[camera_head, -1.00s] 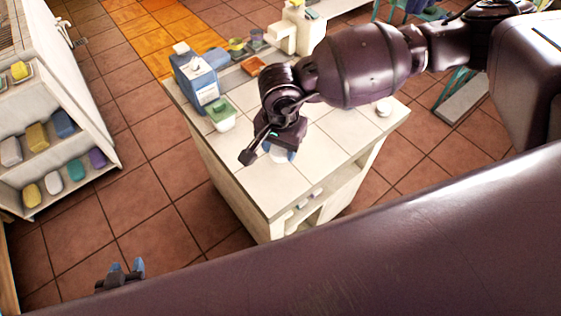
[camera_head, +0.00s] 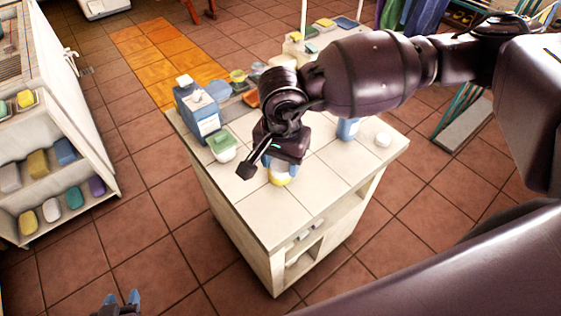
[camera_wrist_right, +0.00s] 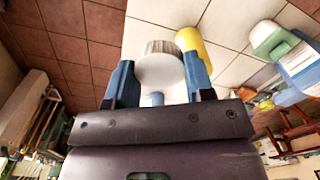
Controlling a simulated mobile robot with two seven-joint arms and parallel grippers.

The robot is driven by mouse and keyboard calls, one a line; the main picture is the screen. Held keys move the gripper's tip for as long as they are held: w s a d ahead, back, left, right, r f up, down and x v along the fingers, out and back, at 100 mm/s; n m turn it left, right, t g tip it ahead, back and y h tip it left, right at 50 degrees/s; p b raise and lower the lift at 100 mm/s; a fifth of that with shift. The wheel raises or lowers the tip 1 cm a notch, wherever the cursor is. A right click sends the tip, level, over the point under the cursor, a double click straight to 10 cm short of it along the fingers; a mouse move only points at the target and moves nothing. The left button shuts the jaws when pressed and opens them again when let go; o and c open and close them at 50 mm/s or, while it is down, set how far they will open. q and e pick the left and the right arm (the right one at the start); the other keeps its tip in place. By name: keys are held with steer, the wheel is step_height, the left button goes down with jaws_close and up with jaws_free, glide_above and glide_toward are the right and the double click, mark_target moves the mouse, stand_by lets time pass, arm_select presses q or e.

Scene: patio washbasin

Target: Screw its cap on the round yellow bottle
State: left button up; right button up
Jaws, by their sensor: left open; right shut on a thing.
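The round yellow bottle (camera_head: 280,179) stands on the tiled counter (camera_head: 262,212), mostly hidden under my right gripper (camera_head: 285,168). It also shows in the right wrist view (camera_wrist_right: 200,48), behind the right-hand finger. My right gripper is shut on a white round cap (camera_wrist_right: 159,70) with a ribbed side, held between its blue fingers. In the right wrist view the cap appears beside the bottle; I cannot tell whether they touch. My left gripper (camera_head: 121,300) is open and empty, low at the left over the floor, away from the counter.
A blue jug (camera_head: 196,108) and a green-and-white tub (camera_head: 223,146) stand at the counter's left. A blue bottle (camera_head: 348,129) stands behind my right gripper, and a small white round thing (camera_head: 383,139) lies at the right. The front of the counter is clear. Shelves (camera_head: 70,170) with soaps stand left.

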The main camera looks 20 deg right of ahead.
steer(key=w+d+r+n, duration=0.1)
steer(key=w+d+n, duration=0.4)
steer(key=d+n, duration=0.3)
steer(key=shift+r, duration=0.1)
steer(key=shift+s+d, duration=0.1)
stand_by(0.4)
